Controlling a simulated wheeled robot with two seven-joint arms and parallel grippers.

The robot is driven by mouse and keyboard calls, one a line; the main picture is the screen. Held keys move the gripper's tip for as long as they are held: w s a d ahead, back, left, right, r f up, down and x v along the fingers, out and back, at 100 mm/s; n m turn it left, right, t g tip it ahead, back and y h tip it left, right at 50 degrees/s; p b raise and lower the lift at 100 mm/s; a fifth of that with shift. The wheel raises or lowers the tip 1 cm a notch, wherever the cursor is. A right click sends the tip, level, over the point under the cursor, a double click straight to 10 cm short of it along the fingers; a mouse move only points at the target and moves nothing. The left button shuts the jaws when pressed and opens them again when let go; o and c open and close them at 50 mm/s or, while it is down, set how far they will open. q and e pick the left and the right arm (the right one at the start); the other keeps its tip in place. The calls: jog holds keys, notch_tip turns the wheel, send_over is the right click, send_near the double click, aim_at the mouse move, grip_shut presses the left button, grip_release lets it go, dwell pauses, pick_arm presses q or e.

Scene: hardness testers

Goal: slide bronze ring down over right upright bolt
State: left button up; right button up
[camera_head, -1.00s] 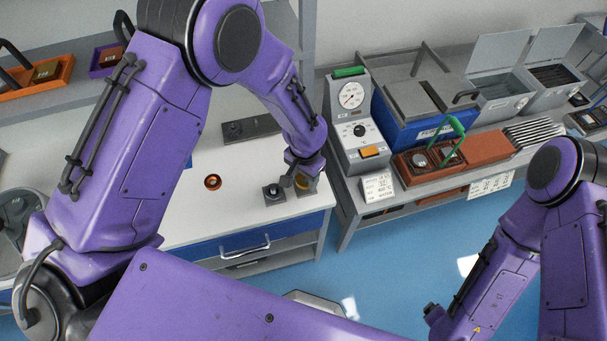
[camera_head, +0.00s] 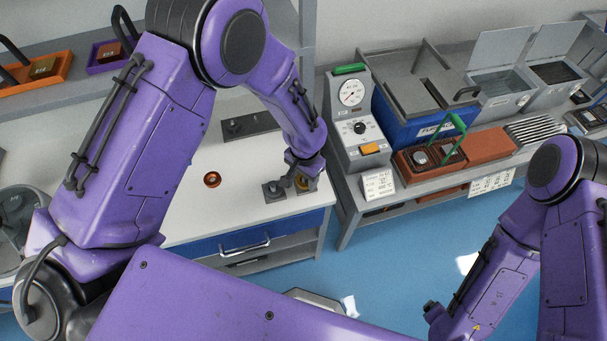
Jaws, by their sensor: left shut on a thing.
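My left gripper (camera_head: 299,183) is low over the right front corner of the white bench top and is shut on the bronze ring (camera_head: 303,184), which is partly hidden by the fingers. The ring is at the right upright bolt's block (camera_head: 311,186); I cannot tell how far it is around the bolt. The left upright bolt (camera_head: 273,189) stands on its own dark square block just left of the gripper. My right arm is at the right side, and its gripper (camera_head: 431,308) shows only in part, away from the bench.
An orange-brown ring-shaped part (camera_head: 212,180) lies on the white bench (camera_head: 235,206). A dark plate (camera_head: 250,125) lies behind. A grey tester (camera_head: 356,120) with a dial stands to the right, beside a blue box (camera_head: 425,133) and a brown tray with a green handle (camera_head: 431,158).

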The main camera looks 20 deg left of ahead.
pick_arm(q)
jog(key=shift+f, duration=0.15)
jog(key=o, duration=1.3)
notch_tip(320, 180, up, 11)
jog(key=b, duration=0.1)
jog(key=shift+f, duration=0.2)
